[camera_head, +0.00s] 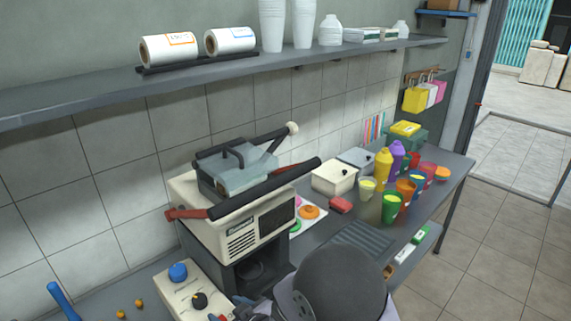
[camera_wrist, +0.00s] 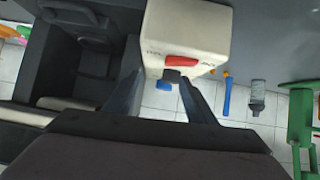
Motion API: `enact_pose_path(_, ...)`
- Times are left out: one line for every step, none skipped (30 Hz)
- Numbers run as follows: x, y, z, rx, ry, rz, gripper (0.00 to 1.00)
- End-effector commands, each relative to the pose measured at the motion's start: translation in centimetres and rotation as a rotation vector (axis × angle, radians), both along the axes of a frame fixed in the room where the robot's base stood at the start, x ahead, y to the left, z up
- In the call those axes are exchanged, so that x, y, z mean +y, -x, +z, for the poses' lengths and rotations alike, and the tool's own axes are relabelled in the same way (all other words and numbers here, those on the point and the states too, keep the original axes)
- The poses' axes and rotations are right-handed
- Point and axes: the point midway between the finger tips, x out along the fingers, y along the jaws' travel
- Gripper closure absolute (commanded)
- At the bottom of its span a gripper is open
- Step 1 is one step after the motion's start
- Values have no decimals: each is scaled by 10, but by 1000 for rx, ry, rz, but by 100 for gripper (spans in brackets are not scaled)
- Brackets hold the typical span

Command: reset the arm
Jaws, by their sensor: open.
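My gripper (camera_wrist: 160,77) shows in the wrist view with its two dark fingers apart and nothing between them that it holds. It points at a white control box (camera_wrist: 190,30) with a red switch (camera_wrist: 181,62), a black knob and a blue knob. I cannot tell whether the fingers touch the box. In the head view my dark rounded arm (camera_head: 340,285) covers the bottom middle, and the fingers are mostly hidden. The control box (camera_head: 187,297) stands at the lower left of the beige press (camera_head: 240,232), with its blue knob (camera_head: 178,272) and black knob (camera_head: 199,300) visible.
A dark lever with red ends lies across the press top. Sauce bottles (camera_head: 382,168), colored cups (camera_head: 391,208) and a white container (camera_head: 334,177) stand on the counter right of the press. A shelf (camera_head: 100,98) with wrap rolls runs above. A blue tool (camera_head: 62,300) lies left.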

Motion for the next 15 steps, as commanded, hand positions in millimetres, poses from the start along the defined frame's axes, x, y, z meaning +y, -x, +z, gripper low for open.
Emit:
enact_pose_path(-14,-2,13,29,51,-25,49)
enact_pose_path(-24,-3,11,50,85,-43,49)
enact_pose_path(-40,-4,6,83,121,-74,49)
enact_pose_path(-55,-6,1,108,144,-104,49)
enact_pose_path(-69,-6,-3,133,163,-134,49)
enact_pose_path(-89,-6,-6,171,188,-178,49)
enact_pose_path(-105,-4,-8,202,207,-210,49)
enact_pose_path(-120,-1,-10,235,225,-244,49)
enact_pose_path(-141,4,-11,280,246,-290,49)
enact_pose_path(-157,9,-12,316,264,-324,49)
enact_pose_path(-172,16,-13,354,279,-357,49)
enact_pose_path(-192,25,-14,406,297,-403,49)
enact_pose_path(-206,34,-15,446,309,-435,49)
enact_pose_path(-219,43,-15,485,319,-466,49)
enact_pose_path(-235,57,-16,539,331,-507,49)
